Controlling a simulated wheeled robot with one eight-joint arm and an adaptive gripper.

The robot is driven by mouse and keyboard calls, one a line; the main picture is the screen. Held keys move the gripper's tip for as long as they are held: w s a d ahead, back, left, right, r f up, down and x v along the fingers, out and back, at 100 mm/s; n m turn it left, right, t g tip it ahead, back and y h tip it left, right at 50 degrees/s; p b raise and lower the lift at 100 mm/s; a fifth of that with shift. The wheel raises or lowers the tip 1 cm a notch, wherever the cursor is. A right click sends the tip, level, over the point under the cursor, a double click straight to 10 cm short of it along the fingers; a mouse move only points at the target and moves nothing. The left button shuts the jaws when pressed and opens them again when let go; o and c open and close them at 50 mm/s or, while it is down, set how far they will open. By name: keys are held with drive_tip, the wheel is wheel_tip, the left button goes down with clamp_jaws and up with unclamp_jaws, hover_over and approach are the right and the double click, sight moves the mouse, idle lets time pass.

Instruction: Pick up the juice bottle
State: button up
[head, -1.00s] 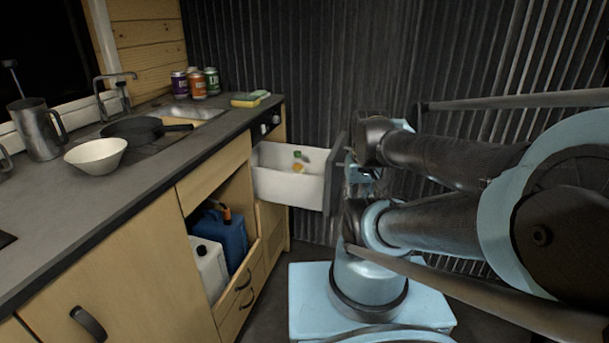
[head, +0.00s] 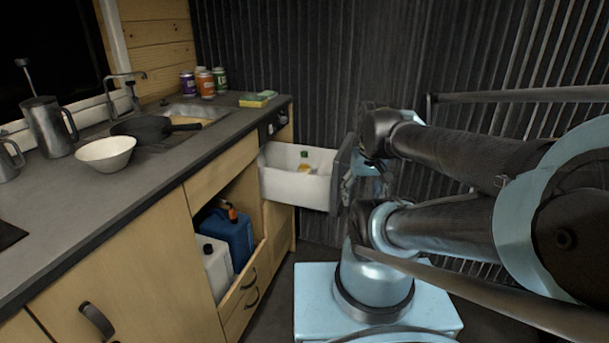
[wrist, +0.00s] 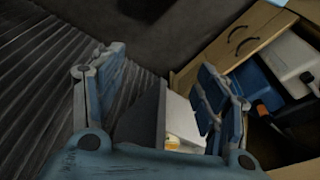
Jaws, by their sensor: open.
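The juice bottle (head: 304,166), with an orange body and a green cap, is inside the open white drawer (head: 290,184). Only its upper part shows above the drawer wall in the head view. In the wrist view a small orange and white part of it (wrist: 173,141) shows low between the fingers, beside the drawer's white inside. My gripper (wrist: 160,85) is open and empty, with its two blue fingers spread on either side of the drawer's dark front panel. In the head view the gripper is mostly hidden behind my arm, beside the drawer front.
The drawer front (head: 343,172) stands close to my gripper. Below the counter (head: 60,195), an open compartment holds a blue canister (head: 229,238) and a white canister (head: 216,268). Cans (head: 205,84), a pan (head: 140,128) and a bowl (head: 105,153) stand on top. A corrugated wall (head: 290,60) is behind.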

drive_tip(key=w+a+r+n+y, duration=0.1)
drive_tip(key=w+a+r+n, duration=0.2)
drive_tip(key=w, duration=0.6)
drive_tip(key=w+a+r, duration=0.2)
drive_tip(key=w+r, duration=0.2)
drive_tip(key=w, duration=0.4)
drive_tip(key=n+t+y, duration=0.1)
drive_tip(key=n, duration=0.2)
approach(304, 152)
drive_tip(key=x, duration=0.9)
drive_tip(key=shift+a+f, duration=0.1)
drive_tip(key=shift+f, duration=0.1)
drive_tip(key=shift+x, duration=2.65)
drive_tip(key=shift+w, duration=0.15)
clamp_jaws()
